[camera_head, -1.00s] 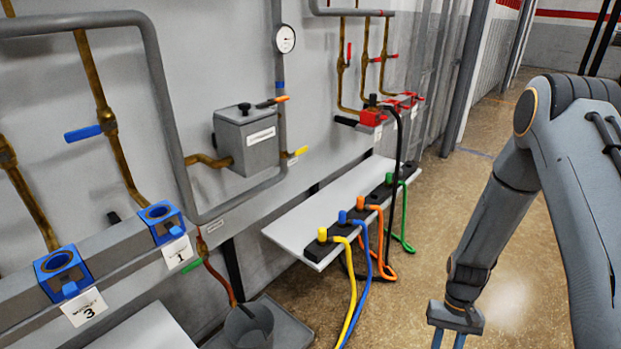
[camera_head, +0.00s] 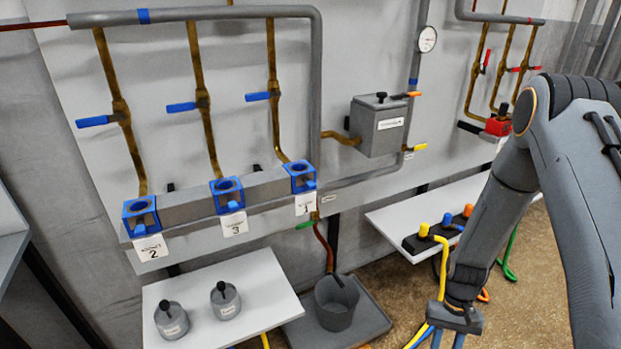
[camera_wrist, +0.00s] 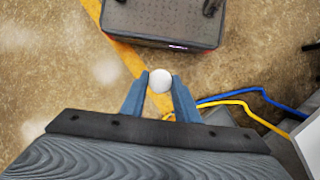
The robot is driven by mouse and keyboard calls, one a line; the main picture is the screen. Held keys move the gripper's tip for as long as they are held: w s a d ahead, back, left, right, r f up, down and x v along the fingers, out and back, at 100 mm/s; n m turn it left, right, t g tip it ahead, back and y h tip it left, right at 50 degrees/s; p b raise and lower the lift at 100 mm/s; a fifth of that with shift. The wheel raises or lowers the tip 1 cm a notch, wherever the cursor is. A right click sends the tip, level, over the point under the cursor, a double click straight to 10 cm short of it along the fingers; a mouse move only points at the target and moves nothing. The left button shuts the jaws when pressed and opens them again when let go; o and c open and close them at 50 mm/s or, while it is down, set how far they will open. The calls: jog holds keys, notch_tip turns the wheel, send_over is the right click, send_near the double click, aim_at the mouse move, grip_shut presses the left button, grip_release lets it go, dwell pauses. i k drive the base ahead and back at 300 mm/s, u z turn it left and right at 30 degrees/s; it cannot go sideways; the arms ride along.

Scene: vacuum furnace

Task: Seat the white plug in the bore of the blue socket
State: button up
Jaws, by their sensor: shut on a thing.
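Three blue sockets with round bores sit along a grey rail in the head view: socket 2 (camera_head: 141,227), socket 3 (camera_head: 228,204) and socket 1 (camera_head: 301,186). Their bores face up and look empty. My gripper (camera_wrist: 160,95) is shut on the white plug (camera_wrist: 160,81), whose round white end shows between the blue fingertips in the wrist view. In the head view my gripper (camera_head: 448,341) is at the bottom edge, right of the sockets and apart from them. Its fingertips and the plug are cut off there.
Two grey knobbed weights (camera_head: 225,300) stand on a white shelf (camera_head: 262,285) below the sockets. A grey bucket (camera_head: 336,305) stands right of it. Another shelf (camera_head: 400,226) holds coloured hose plugs. Blue-handled valves (camera_head: 181,107) and a grey box (camera_head: 378,128) are on the wall.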

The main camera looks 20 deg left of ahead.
aim_at(140, 229)
jog(key=u, duration=2.05)
jog(key=i, duration=0.45)
